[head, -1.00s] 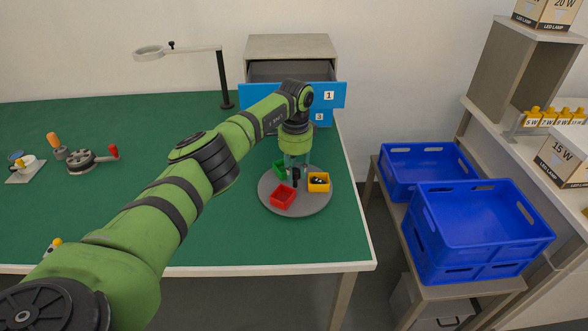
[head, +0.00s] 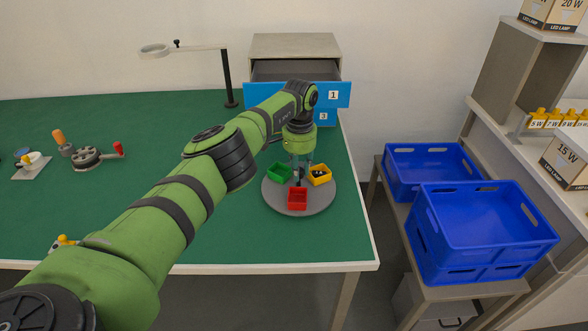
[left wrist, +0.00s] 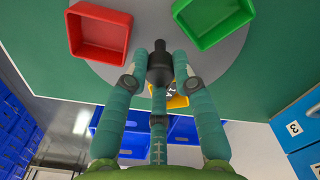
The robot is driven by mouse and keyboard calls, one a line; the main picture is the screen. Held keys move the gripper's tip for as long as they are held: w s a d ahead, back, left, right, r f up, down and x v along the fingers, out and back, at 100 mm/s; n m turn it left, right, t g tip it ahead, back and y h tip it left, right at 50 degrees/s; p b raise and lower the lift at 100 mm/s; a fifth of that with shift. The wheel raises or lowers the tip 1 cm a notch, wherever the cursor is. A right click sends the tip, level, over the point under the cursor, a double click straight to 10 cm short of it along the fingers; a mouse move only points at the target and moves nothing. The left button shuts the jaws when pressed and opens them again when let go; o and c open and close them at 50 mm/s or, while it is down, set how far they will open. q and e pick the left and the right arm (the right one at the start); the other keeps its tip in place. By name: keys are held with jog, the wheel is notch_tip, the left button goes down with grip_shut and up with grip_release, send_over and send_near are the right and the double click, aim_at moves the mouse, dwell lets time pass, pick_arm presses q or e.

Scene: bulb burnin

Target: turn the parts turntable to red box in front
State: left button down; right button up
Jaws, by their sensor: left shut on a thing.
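The parts turntable (head: 322,204) is a round grey disc near the right edge of the green table. A red box (head: 297,199) sits on its front side, nearest the table's front edge. A green box (head: 280,173) is at the back left and a yellow box (head: 319,175) with dark parts in it is at the back right. My left gripper (head: 299,172) points down and is shut on the dark central knob (left wrist: 159,68), seen in the left wrist view. That view also shows the red box (left wrist: 100,35) and the green box (left wrist: 212,18). My right gripper is not in view.
Behind the turntable stands a drawer cabinet (head: 293,46) with an open blue-fronted drawer (head: 270,96). A magnifier lamp (head: 229,80) stands on the table. Blue crates (head: 484,225) are on a bench at the right. A crank device (head: 88,158) lies at the left.

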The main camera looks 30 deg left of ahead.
pick_arm(q)
jog(key=shift+n+b, duration=0.3)
jog(key=shift+n, duration=0.3)
dwell(0.3)
jog(key=c, duration=1)
grip_release()
notch_tip(320, 180, up, 12)
